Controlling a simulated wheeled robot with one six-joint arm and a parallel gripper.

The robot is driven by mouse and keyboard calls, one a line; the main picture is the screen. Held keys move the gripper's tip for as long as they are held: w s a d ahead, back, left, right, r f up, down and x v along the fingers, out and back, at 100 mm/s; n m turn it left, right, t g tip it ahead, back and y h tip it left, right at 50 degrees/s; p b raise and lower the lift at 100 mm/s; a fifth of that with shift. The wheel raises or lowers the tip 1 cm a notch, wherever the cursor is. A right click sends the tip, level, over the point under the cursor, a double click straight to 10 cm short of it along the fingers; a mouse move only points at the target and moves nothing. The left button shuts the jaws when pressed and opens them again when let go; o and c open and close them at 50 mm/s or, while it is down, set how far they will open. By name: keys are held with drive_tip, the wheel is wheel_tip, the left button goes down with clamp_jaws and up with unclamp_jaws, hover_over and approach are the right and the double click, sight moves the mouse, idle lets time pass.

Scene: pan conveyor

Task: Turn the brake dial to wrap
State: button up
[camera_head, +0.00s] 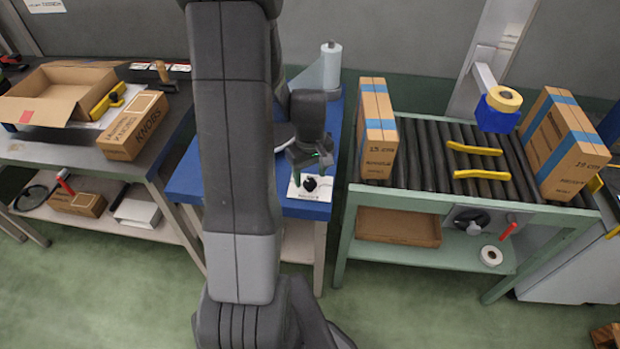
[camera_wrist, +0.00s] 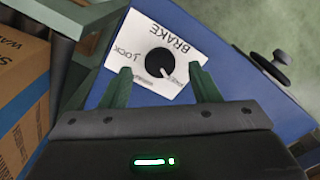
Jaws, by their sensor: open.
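The brake dial is a round black knob (camera_wrist: 158,62) on a white plate (camera_wrist: 146,36) marked BRAKE and LOCK, fixed to the blue table. Its pale pointer mark points to the lower right in the wrist view, towards a small label that I cannot read. Another small label below the knob is also too small to read. In the head view the knob (camera_head: 310,184) sits at the table's front edge. My gripper (camera_wrist: 160,70) is open, its green fingers on either side of the knob in the wrist view. In the head view my gripper (camera_head: 310,166) is just above and behind the knob; contact cannot be told.
The blue table (camera_head: 308,209) carries a white roll (camera_head: 331,66) at the back. A roller conveyor (camera_head: 425,155) with taped boxes stands to the right. A grey bench (camera_head: 155,166) with cartons stands to the left. A small dark knob (camera_wrist: 281,56) sticks out at the table's edge.

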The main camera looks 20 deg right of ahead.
drive_tip(key=shift+f, duration=1.15)
drive_tip(key=shift+c, duration=0.5)
drive_tip(key=c, duration=0.9)
drive_tip(key=shift+m, duration=0.3)
drive_tip(key=m+b, duration=0.2)
drive_tip(key=m, duration=0.3)
drive_tip(key=shift+m, duration=0.3)
drive_tip(key=m+b, duration=0.1)
drive_tip(key=m, duration=0.4)
drive_tip(key=shift+m, duration=0.4)
